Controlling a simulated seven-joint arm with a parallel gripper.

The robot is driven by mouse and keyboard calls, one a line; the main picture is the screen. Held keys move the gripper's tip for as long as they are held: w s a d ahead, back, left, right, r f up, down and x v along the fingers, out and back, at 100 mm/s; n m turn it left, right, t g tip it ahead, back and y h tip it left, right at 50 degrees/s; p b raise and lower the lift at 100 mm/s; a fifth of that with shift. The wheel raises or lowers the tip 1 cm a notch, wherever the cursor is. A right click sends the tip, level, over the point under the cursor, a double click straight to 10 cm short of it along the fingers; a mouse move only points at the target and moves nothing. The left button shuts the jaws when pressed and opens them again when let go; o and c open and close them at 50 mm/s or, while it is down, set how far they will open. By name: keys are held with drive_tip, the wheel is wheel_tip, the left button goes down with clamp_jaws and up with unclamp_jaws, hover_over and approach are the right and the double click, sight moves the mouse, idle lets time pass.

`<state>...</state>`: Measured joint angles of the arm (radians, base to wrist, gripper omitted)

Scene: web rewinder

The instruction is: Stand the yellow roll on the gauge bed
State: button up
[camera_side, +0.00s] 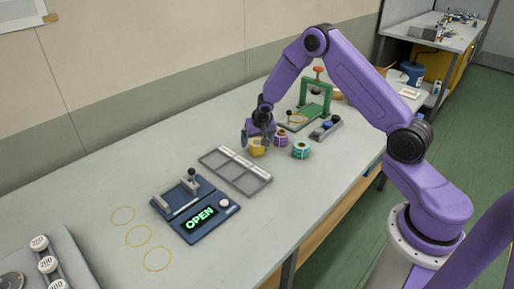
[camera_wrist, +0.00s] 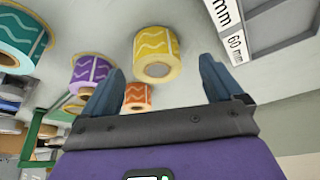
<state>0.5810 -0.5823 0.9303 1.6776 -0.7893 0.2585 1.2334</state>
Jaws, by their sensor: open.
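The yellow roll (camera_side: 258,151) stands on the bench behind the grey tray; the wrist view shows it with a white wavy line (camera_wrist: 157,48) and a pale core. My gripper (camera_side: 257,143) is directly over or around it in the side view. In the wrist view my gripper (camera_wrist: 161,66) is open, with the roll beyond and between the blue fingertips, and no contact is visible. The dark blue gauge (camera_side: 195,207), with a grey upright block, a black-knobbed part and a lit "OPEN" display, lies nearer the camera. Its bed looks empty.
Purple (camera_wrist: 90,75), teal (camera_wrist: 22,40) and orange (camera_wrist: 138,95) rolls stand close by. The grey slotted tray (camera_side: 236,172) lies between the yellow roll and the gauge. A green press frame (camera_side: 312,100) stands behind. Yellow rings (camera_side: 138,236) mark clear bench beside the gauge.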

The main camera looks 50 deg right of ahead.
sight(257, 143)
drive_tip(key=shift+x, duration=1.85)
drive_tip(key=shift+s+d, duration=0.1)
drive_tip(key=shift+d, duration=0.1)
drive_tip(key=c, duration=1.2)
drive_tip(key=shift+r, duration=0.15)
